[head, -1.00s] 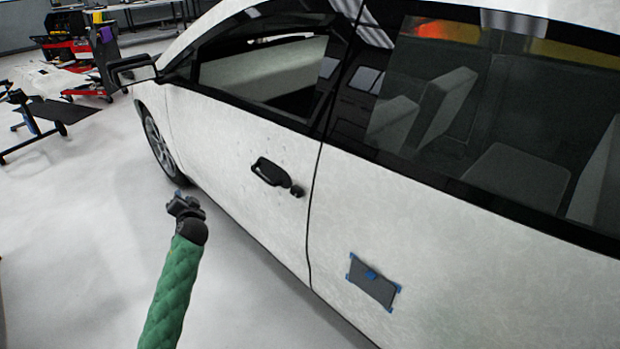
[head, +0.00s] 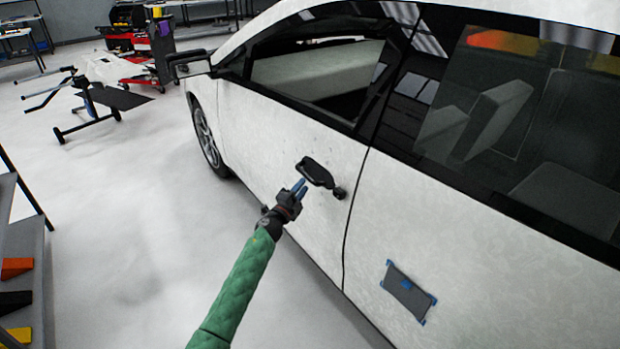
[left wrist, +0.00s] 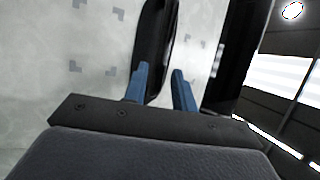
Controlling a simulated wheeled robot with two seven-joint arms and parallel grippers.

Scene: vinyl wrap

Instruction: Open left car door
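The white car's front door (head: 270,135) is shut, flush with the panel behind it. Its black handle (head: 316,172) sits near the door's rear edge, with a round black piece just behind it. My left gripper (head: 299,187) is at the handle's front lower side, its blue fingers pointing at it. In the left wrist view, the blue fingers (left wrist: 160,85) stand apart, and the dark handle (left wrist: 154,45) lies ahead between and beside their tips. I cannot tell whether they touch it. My right gripper is not in view.
A grey patch with blue tape (head: 408,293) is on the rear door. The side mirror (head: 188,64) sticks out at the front. A black stand (head: 90,105) and a shelf (head: 22,270) are to the left. The floor between is clear.

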